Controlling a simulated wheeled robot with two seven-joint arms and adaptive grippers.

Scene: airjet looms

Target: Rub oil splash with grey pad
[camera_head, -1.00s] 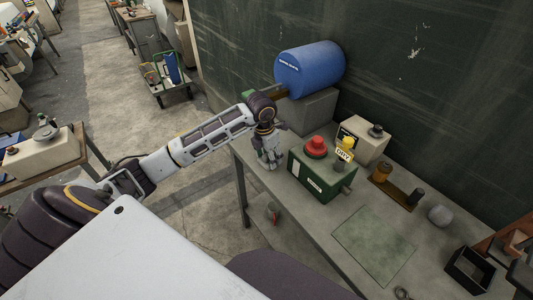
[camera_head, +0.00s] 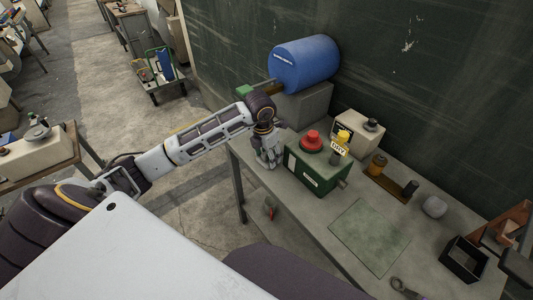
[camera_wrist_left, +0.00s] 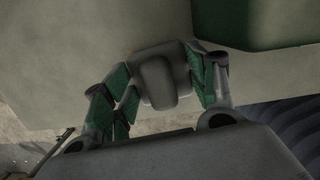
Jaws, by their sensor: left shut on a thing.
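My left gripper (camera_head: 268,157) is at the left end of the workbench (camera_head: 300,220), beside the green box (camera_head: 318,165) with a red knob. In the left wrist view its two green-lined fingers are shut on a grey pad (camera_wrist_left: 157,82), a rounded block low over the bench top. In the head view the gripper hides the pad. I cannot make out an oil splash on the bench; the gripper and green box hide part of the top. My right gripper is not in view.
A blue drum (camera_head: 305,63) rests on a grey block behind the gripper. A flat green mat (camera_head: 370,236) lies clear in front.

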